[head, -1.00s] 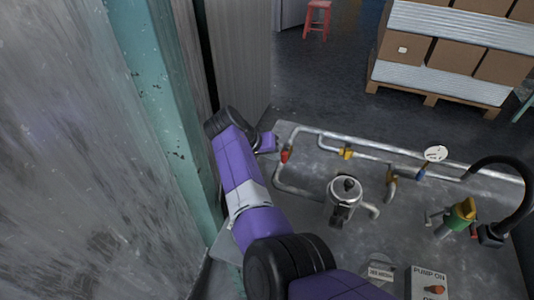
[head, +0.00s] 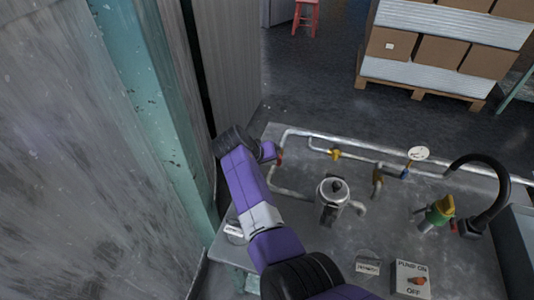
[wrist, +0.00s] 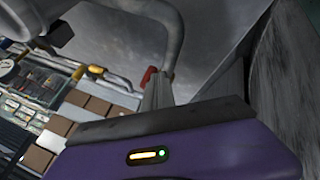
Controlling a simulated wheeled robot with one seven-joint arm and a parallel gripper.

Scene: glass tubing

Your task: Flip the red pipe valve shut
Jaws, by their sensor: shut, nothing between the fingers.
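The red pipe valve (head: 280,157) sits on the metal pipe at the left end of the grey worktop (head: 300,230). In the head view it is partly hidden behind my gripper (head: 274,152), which is right beside it on the left. In the wrist view the red handle (wrist: 149,75) shows just left of the tips of my gripper (wrist: 157,80). The gripper is shut and holds nothing. Whether it touches the handle, I cannot tell.
A metal pot (head: 332,192) stands right of my arm. A yellow valve (head: 334,154), a round gauge (head: 418,153) and a black curved tap (head: 485,185) are further right. A teal post (head: 160,130) and grey wall stand close on the left.

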